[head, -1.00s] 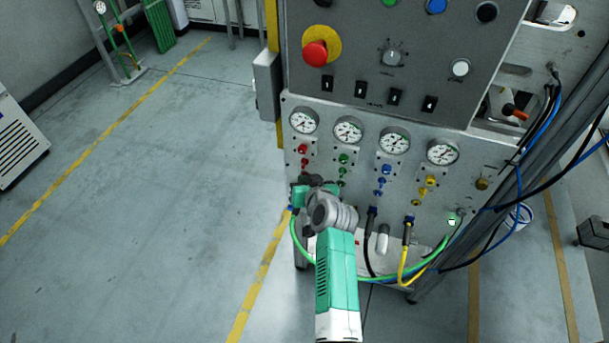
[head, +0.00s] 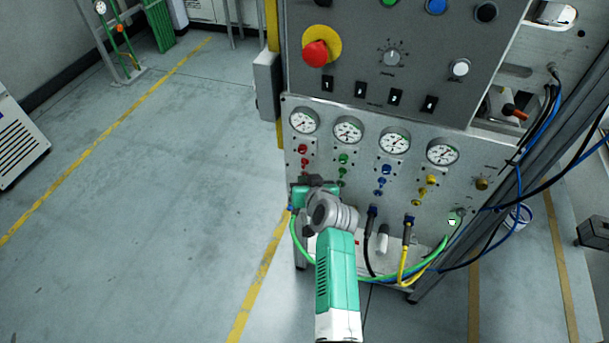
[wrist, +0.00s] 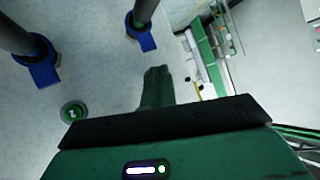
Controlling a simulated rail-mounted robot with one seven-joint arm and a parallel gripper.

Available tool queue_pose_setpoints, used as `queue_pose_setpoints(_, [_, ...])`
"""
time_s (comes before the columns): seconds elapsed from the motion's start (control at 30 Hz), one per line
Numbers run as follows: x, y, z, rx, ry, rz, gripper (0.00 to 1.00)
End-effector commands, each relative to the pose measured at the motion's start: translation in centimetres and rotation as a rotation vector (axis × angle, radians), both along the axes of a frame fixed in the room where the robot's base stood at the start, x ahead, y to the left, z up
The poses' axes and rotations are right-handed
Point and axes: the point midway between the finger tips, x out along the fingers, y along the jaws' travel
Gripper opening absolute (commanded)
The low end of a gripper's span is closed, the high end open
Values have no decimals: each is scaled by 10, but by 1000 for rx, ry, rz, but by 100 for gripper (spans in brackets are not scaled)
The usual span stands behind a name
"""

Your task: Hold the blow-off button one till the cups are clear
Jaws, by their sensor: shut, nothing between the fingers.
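I cannot make out the blow-off button one with certainty. The control panel (head: 440,190) carries a column of red fittings (head: 303,150) under its leftmost gauge. My green wrist is just below these fittings in the head view, and my own arm hides the fingertips there. In the wrist view my gripper (wrist: 156,75) is shut and empty, its fingers pointing away from the camera. A round green button or lamp (wrist: 73,112) with a pale mark shows left of it, apart from the fingers. I cannot tell whether the fingertips touch the panel.
Green and yellow hoses (head: 404,262) hang below the panel. A red emergency stop (head: 316,53) is higher up. Open floor (head: 150,200) lies to the left.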

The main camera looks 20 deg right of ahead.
Motion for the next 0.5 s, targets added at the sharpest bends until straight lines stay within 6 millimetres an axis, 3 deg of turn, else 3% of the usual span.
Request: queue_pose_setpoints(0.5, [-3, 2, 2, -1, -1, -1, 0])
